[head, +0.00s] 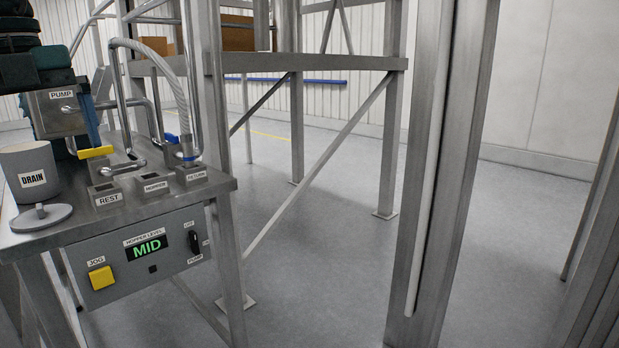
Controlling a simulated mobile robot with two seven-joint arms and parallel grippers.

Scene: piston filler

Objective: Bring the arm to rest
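Neither of my grippers shows in the head view, and I see no arm that I can name as mine for sure. The filler's steel bench (225,186) stands at the left. On its top are sockets labelled REST (107,194), HOPPER (152,184) and RETURN (191,174). The front panel has a display (147,248) reading MID, a yellow JOG button (101,278) and a black selector knob (194,241).
A grey DRAIN cup (30,172) and a round lid (41,217) stand on the bench's left. A yellow valve handle (95,152) sits by the PUMP box (60,113). A steel post (440,170) rises at centre right. The floor (325,250) between is clear.

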